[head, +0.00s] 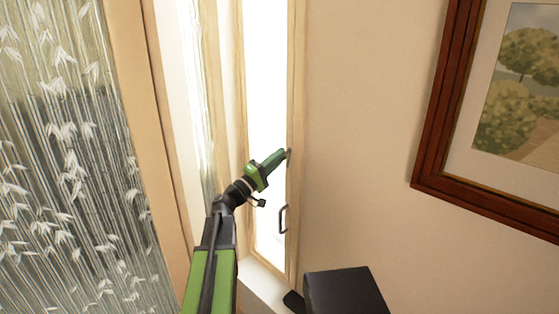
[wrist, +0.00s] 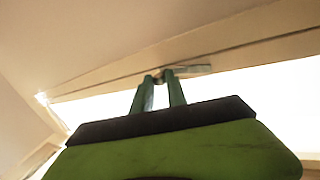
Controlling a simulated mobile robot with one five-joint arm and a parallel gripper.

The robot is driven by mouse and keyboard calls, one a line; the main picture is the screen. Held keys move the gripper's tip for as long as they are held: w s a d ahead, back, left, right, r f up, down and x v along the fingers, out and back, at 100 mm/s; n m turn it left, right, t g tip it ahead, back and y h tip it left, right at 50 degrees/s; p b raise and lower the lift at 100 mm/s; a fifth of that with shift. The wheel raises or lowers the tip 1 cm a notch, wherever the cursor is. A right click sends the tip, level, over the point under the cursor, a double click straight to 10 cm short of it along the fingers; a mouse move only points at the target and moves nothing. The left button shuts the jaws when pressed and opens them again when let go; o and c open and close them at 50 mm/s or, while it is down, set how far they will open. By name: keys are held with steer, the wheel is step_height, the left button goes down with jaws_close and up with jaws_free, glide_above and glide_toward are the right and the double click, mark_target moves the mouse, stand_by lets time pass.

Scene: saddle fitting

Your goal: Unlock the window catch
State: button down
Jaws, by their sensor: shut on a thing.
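The narrow window (head: 268,70) has a light wooden frame and bright glass. My gripper (head: 284,154) reaches up to the right-hand side of its frame, at about mid-height. In the wrist view, the two green fingers of my gripper (wrist: 160,76) meet the frame and are shut on the window catch (wrist: 192,70). A small greyish metal part of the catch shows just right of the fingertips. The rest is hidden by the fingers, and whether it is locked cannot be told.
A dark pull handle (head: 283,218) sits lower on the same window side. A patterned glass panel (head: 60,160) stands at the left. A framed picture (head: 520,85) hangs on the right wall. A black box-like object (head: 345,292) is at the bottom. The wall between is bare.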

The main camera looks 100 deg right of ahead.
steer(key=shift+f, duration=0.1)
steer(key=c, duration=1.3)
jaws_free()
steer(key=shift+d, duration=0.15)
steer(key=shift+c, duration=0.2)
steer(key=b+v, duration=0.6)
steer(key=v, duration=1.1)
steer(key=shift+a, duration=0.25)
steer(key=shift+w, duration=0.15)
